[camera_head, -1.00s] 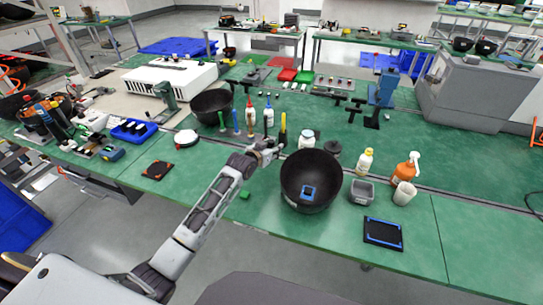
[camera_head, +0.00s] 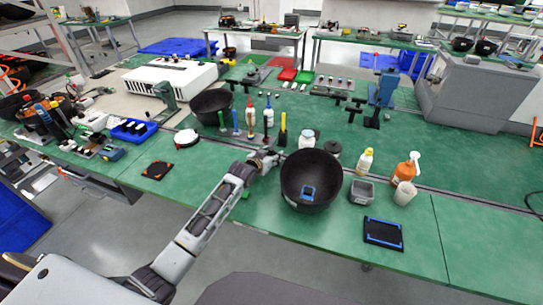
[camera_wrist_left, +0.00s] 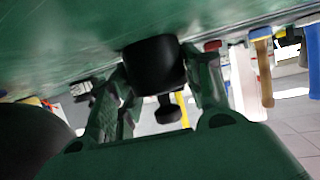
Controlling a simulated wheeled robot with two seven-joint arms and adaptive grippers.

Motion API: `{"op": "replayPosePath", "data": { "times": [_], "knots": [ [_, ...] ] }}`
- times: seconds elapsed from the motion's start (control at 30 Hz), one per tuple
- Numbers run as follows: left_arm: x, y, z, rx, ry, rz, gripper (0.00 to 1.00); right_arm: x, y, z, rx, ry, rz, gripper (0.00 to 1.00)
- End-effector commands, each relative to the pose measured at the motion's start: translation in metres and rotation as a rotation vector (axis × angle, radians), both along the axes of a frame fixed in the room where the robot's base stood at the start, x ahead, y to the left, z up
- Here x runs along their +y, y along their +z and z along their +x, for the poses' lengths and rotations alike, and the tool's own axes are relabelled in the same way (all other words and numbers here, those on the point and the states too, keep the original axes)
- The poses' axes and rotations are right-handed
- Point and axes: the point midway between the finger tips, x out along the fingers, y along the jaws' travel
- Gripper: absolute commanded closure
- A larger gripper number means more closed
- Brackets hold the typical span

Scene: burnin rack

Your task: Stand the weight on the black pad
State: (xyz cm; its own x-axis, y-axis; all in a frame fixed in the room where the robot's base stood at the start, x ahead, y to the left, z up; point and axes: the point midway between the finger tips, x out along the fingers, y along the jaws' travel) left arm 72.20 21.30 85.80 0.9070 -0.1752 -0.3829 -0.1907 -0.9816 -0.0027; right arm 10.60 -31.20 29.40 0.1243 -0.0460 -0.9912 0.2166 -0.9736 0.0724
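The weight (camera_wrist_left: 153,66) is a black block with a thin neck and a small knob. In the left wrist view it sits between the fingertips of my left gripper (camera_wrist_left: 157,75), which touch its sides. In the head view my left gripper (camera_head: 266,158) is left of the black bowl, and the weight there is too small and covered to make out. A black pad with blue edges (camera_head: 383,233) lies at the front right of the table. Another dark pad with orange corners (camera_head: 158,170) lies at the left. My right gripper is not in view.
The large black bowl (camera_head: 311,180) holds a blue square piece and stands just right of my gripper. Upright handled tools (camera_head: 283,130) and bottles stand behind it. A grey bin (camera_head: 362,191) and a white cup (camera_head: 404,195) stand behind the blue-edged pad. The right table front is clear.

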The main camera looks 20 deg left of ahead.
Motion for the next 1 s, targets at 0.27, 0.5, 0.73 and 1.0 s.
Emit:
{"op": "replayPosePath", "data": {
  "times": [0.27, 0.5, 0.73, 1.0],
  "knots": [
    [0.0, 0.0, 0.0, 0.0, 0.0, 0.0, 0.32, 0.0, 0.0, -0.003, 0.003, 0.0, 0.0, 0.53],
    [0.0, 0.002, 0.0, -0.001, 0.0, 0.0, 0.32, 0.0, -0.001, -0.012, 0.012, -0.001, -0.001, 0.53],
    [0.001, 0.004, -0.008, 0.001, 0.0, 0.0, 0.32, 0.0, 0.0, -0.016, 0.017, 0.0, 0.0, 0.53],
    [0.005, 0.014, -0.027, 0.0, 0.0, 0.0, 0.32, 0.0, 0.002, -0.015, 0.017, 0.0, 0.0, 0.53]
  ]
}}
